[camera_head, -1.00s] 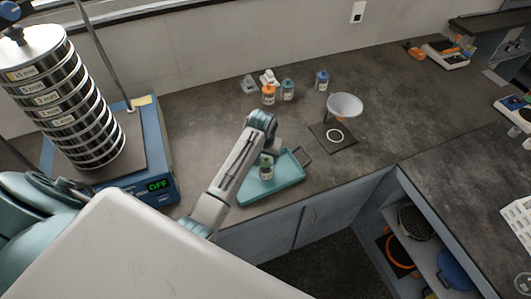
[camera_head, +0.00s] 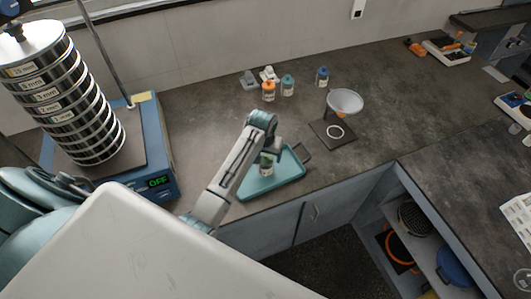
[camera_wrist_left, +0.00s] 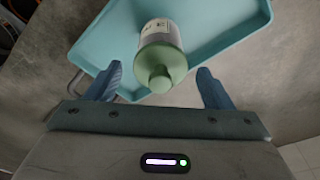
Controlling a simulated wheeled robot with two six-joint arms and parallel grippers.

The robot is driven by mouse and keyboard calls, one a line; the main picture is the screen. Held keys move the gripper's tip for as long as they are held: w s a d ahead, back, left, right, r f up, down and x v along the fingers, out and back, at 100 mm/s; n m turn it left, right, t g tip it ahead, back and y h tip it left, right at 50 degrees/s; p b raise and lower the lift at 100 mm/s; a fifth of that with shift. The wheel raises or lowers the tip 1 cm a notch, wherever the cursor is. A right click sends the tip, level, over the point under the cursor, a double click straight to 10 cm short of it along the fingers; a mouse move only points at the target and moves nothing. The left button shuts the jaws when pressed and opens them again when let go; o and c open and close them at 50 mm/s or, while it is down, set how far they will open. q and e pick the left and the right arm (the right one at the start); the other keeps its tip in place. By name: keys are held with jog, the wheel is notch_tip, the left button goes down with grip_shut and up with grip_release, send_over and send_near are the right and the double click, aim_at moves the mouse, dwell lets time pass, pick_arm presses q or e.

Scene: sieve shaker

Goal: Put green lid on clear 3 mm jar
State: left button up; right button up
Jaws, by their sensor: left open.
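A clear jar with a pale label (camera_head: 267,171) stands on the teal tray (camera_head: 290,181). The green lid (camera_wrist_left: 161,67), with a round knob, sits on top of the jar and looks seated; the seam cannot be checked. The jar's label is too small to read. My left gripper (camera_head: 271,153) is over the tray, close to the lid. In the left wrist view its two fingers (camera_wrist_left: 158,82) are spread on either side of the lid, with gaps on both sides. The gripper partly hides the lid in the head view. My right gripper is not in view.
Orange-, teal- and blue-capped bottles (camera_head: 288,86) stand at the back. A white funnel on a stand (camera_head: 345,101) is right of the tray. The sieve stack (camera_head: 75,105) stands on the blue shaker (camera_head: 160,165) at left. The counter between is clear.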

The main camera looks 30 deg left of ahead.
aim_at(265, 161)
pick_arm(q)
notch_tip(265, 161, up, 13)
jog(key=s+b, duration=0.1)
jog(key=b, duration=0.1)
jog(key=shift+s+d, duration=0.15)
jog(key=shift+s, duration=0.25)
